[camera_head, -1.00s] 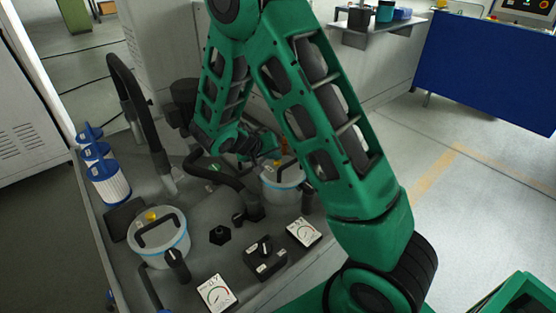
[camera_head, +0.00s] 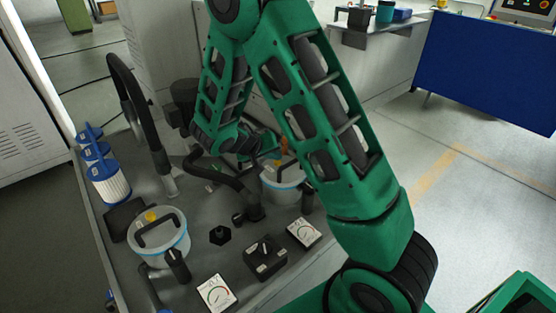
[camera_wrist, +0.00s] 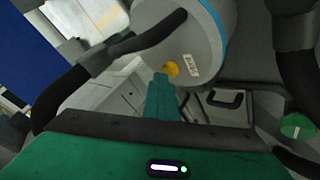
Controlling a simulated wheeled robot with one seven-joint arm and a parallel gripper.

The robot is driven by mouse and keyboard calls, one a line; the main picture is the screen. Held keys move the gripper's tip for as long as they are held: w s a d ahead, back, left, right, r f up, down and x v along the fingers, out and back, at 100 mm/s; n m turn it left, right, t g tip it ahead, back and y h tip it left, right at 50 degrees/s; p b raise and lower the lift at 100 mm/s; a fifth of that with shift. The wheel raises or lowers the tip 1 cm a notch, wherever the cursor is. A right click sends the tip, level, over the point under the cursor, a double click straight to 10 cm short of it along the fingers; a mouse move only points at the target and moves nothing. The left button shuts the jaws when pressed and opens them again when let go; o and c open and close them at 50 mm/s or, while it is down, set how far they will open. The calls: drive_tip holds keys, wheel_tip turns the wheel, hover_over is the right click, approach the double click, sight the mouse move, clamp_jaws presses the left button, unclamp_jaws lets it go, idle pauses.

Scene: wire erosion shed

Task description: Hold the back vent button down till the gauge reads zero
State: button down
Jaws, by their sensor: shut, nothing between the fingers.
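The back canister (camera_head: 283,186) is a grey pot with a blue band and a dark handle, partly hidden behind my arm. In the wrist view its lid (camera_wrist: 192,35) carries the yellow vent button (camera_wrist: 171,69). My gripper (camera_wrist: 164,76) is shut and empty, its teal fingertips at the button's lower edge; I cannot tell whether they press it. The white dial gauge (camera_head: 303,232) nearer the back canister is too small to read. A similar front canister (camera_head: 158,243) has its own yellow button (camera_head: 151,216).
A second gauge (camera_head: 216,293) and a black knob box (camera_head: 265,257) sit on the grey bench top. A black hose (camera_head: 140,110) rises at the left, near blue-and-white filter cartridges (camera_head: 109,183). A dark pipe (camera_head: 225,178) runs beside the back canister.

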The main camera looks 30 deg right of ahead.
sight(275, 163)
drive_tip(key=shift+r, duration=0.95)
wheel_tip(275, 163, up, 5)
idle(0.5)
